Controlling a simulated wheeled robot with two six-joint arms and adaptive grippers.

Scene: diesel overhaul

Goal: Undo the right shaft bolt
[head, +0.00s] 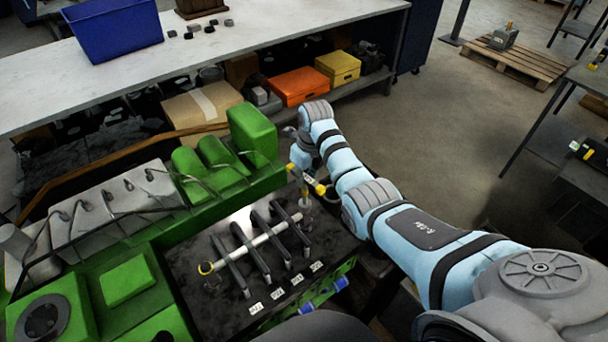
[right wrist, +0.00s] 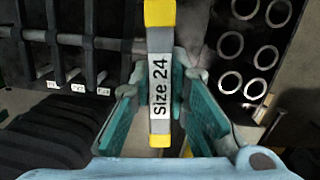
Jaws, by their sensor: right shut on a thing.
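My right gripper (head: 302,156) is shut on a wrench with yellow bands and a white label (head: 307,178). In the right wrist view the label reads "Size 24" (right wrist: 160,88), and the handle lies between the gripper's teal pads (right wrist: 168,112). The wrench is at the right end of the pale rocker shaft (head: 262,237), with an upright part (head: 304,201) below it. The right shaft bolt is hidden or too small to tell there, so I cannot tell whether the wrench sits on it. My left gripper is out of view.
Several dark rocker arms (head: 239,237) cross the shaft, with white number tags in front. Green engine covers (head: 252,133) stand close behind the wrench. Behind is a bench (head: 240,50) with a blue bin (head: 112,28). Open floor (head: 455,120) lies to the right.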

